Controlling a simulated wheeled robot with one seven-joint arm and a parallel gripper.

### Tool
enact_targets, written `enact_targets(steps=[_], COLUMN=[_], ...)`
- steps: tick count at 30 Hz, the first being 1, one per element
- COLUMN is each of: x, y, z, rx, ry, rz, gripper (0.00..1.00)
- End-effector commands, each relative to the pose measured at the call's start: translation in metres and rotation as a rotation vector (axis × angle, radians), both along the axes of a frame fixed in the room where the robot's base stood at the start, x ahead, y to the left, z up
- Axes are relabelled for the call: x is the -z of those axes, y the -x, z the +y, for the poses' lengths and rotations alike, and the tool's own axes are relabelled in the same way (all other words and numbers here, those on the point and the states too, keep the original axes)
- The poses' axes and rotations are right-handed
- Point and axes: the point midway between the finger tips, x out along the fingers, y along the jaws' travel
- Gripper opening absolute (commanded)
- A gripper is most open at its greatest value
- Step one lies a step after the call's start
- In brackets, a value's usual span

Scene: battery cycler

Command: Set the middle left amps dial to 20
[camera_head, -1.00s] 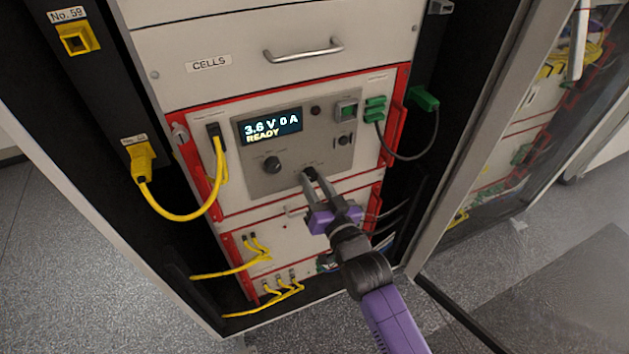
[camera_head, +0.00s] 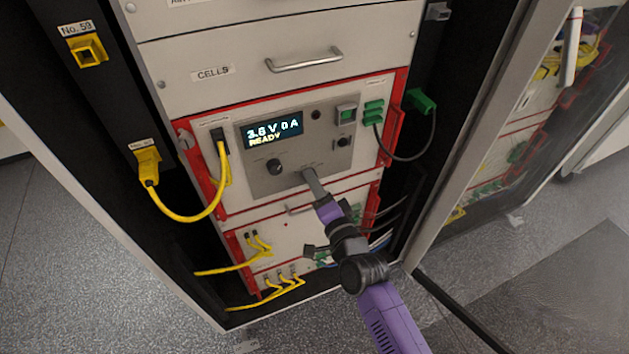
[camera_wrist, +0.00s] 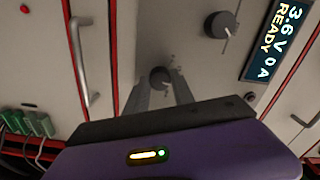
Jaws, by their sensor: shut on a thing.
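The grey panel (camera_head: 262,183) carries two black dials below a display (camera_head: 272,130) that reads 3.6 V 0 A and READY. My gripper (camera_head: 308,172) is shut on the right-hand dial, which it mostly hides in the head view. In the wrist view this held dial (camera_wrist: 160,77) shows between the two fingertips of my gripper (camera_wrist: 160,84). The other dial (camera_head: 274,166) stands free to its left, and it also shows in the wrist view (camera_wrist: 219,25). The dial labels and scale marks are too small to read.
A yellow cable (camera_head: 205,212) loops at the left of the panel. Green plugs (camera_head: 373,113) with a dark cable sit at the right. A drawer handle (camera_head: 304,59) is above. The open glass door frame (camera_head: 480,150) stands at the right.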

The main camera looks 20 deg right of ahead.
Motion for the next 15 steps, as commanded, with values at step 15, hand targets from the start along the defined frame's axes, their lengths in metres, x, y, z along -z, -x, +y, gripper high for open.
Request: enact_targets(steps=[15], x=[0.0005], y=[0.0002], z=[-0.001], rx=[0.002], ry=[-0.183], rz=[0.0], gripper=[0.0])
